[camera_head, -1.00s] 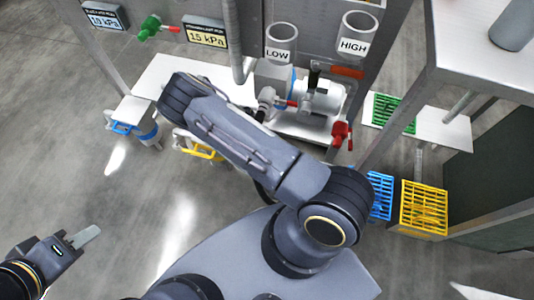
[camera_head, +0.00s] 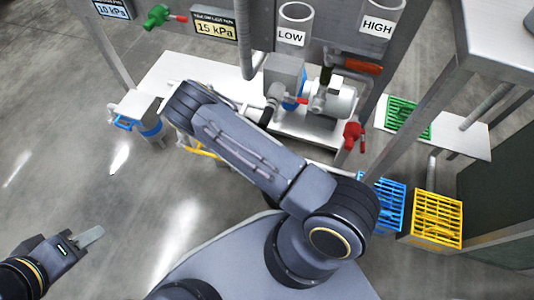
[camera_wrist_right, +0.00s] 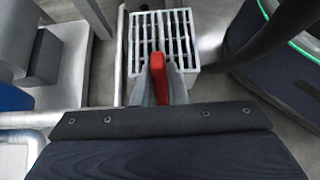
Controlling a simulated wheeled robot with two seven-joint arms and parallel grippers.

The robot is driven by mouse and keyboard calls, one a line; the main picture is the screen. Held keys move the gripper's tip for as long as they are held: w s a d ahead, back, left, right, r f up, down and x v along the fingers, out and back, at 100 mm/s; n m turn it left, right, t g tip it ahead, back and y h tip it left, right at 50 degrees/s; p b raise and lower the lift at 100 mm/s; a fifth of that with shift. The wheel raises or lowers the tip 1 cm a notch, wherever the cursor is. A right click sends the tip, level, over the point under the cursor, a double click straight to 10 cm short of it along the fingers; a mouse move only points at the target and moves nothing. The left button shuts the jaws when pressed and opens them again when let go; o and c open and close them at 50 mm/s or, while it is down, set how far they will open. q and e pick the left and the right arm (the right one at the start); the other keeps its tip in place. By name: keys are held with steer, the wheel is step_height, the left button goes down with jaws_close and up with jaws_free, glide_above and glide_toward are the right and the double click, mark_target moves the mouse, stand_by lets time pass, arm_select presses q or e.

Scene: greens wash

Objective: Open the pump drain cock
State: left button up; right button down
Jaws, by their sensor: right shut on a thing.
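In the right wrist view, a red lever handle (camera_wrist_right: 158,66), seemingly of the drain cock, stands between the grey fingertips of my right gripper (camera_wrist_right: 158,84). The gripper is shut on it. The cock's body is hidden. In the head view my right arm hides this gripper and the lever it holds. The pump (camera_head: 330,98) is a pale cylinder on the white bench, behind my right arm. My left gripper (camera_head: 90,237) is at the lower left, empty above bare floor, away from the pump; its finger gap does not show.
A grey slatted crate (camera_wrist_right: 165,32) lies below the red lever. Blue (camera_head: 382,200), yellow (camera_head: 437,218) and green (camera_head: 408,117) crates are at the right. Red-handled valves (camera_head: 353,135) and pipes crowd the bench (camera_head: 180,70). Floor at the left is clear.

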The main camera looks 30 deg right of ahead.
steer(key=shift+w+a+r+g+h+b, duration=0.1)
steer(key=shift+w+a+g+h+b, duration=0.2)
steer(key=shift+w+g+h+b, duration=0.25)
steer(key=shift+s, duration=0.15)
steer(key=c, duration=1.4)
jaws_free()
steer(key=shift+c, duration=0.2)
steer(key=p+v, duration=0.1)
steer(key=v, duration=0.6)
steer(key=shift+w+a+r, duration=0.2)
steer(key=shift+w+r, duration=0.05)
